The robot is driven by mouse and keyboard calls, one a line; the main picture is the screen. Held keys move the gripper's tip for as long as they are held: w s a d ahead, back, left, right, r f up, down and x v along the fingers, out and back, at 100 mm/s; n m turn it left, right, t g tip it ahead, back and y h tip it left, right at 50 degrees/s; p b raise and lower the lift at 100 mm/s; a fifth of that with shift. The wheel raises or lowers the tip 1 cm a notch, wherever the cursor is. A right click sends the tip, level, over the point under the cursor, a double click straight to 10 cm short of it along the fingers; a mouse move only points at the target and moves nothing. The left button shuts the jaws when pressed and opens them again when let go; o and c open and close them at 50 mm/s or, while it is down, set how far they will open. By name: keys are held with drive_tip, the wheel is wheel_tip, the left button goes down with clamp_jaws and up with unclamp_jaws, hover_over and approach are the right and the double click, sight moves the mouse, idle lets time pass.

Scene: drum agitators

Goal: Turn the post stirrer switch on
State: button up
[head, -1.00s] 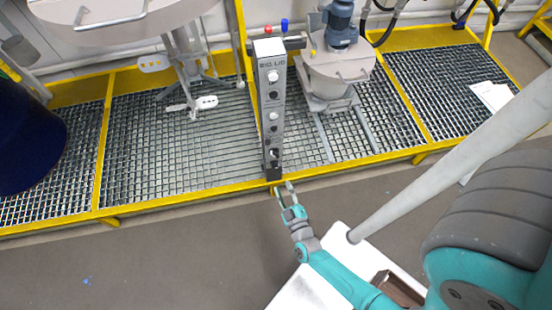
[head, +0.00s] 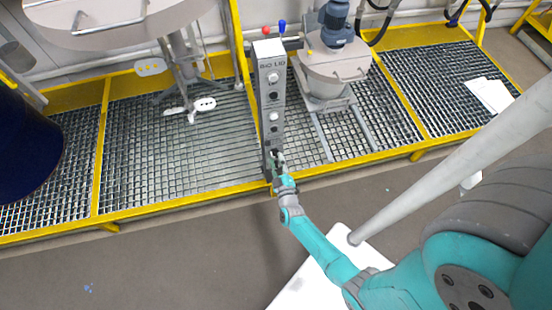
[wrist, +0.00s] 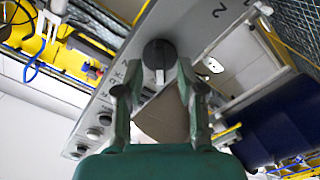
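The grey control post (head: 267,90) stands upright at the platform's front edge, with white and black knobs down its face. In the head view my gripper (head: 277,160) is at the lower part of this face and covers the lowest knobs. In the wrist view a round black rotary switch (wrist: 159,54) with a grey stem shows just beyond my fingertips. My gripper (wrist: 155,88) is open, with one finger to each side of the switch. Contact with it cannot be told. The post's panel (wrist: 168,18) shows tilted, with small labels I cannot read clearly.
A yellow-edged grating platform (head: 180,193) runs behind the post. A mixer with a blue motor (head: 337,15) stands behind it at right, a large lidded vessel (head: 110,22) at left. A dark blue drum (head: 25,150) is at far left. The floor in front (head: 170,255) is clear.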

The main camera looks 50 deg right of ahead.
drive_tip(key=shift+w+d, duration=0.4)
drive_tip(key=shift+w, duration=0.15)
clamp_jaws()
